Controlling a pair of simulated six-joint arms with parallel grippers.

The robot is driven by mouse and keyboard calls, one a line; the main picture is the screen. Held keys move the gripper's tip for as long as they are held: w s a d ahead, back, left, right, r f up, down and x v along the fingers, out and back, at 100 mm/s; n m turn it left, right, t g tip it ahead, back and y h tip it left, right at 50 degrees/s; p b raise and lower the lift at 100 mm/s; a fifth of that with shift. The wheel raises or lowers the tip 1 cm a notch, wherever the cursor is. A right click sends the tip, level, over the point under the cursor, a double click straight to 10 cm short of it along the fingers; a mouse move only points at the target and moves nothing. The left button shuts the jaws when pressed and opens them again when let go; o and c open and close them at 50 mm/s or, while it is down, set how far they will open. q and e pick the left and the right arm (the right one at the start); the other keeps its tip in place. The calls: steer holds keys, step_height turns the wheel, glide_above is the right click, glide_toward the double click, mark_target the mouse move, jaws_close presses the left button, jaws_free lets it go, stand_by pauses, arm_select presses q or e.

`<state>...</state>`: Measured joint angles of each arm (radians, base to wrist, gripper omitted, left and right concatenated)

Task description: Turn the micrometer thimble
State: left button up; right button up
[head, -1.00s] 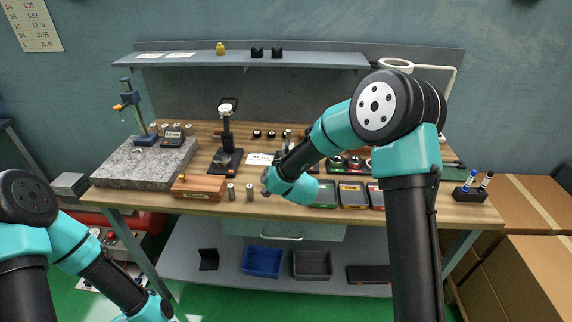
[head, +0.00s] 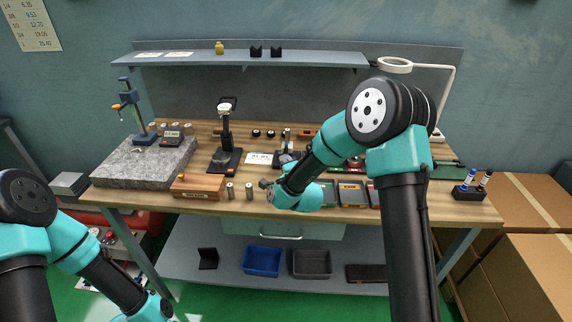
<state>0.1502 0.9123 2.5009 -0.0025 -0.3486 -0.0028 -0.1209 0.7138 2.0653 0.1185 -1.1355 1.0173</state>
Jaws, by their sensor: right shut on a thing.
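My right gripper (head: 268,187) is low over the front of the wooden bench top, just right of two small steel cylinders (head: 240,190). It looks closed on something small. The held thing is too small and too hidden by the gripper to name. A grey upright device on a dark base (head: 287,143) stands behind my right wrist. It may be the micrometer in its stand, but I cannot make out a thimble. My left arm hangs low at the left, and its gripper is below the picture's edge.
A granite plate (head: 125,166) with a blue stand (head: 129,104) is at the left. A wooden block (head: 198,187) and a dial gauge stand (head: 226,135) are left of my right gripper. Coloured trays (head: 352,194) lie to its right. A shelf (head: 190,59) runs behind.

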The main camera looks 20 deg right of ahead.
steer(key=o, duration=0.5)
steer(key=s, duration=1.1)
steer(key=s+r, duration=0.1)
steer(key=s, duration=0.5)
steer(key=shift+s+d+r, duration=0.1)
steer(key=shift+s+d, duration=0.1)
steer(key=shift+d, duration=0.15)
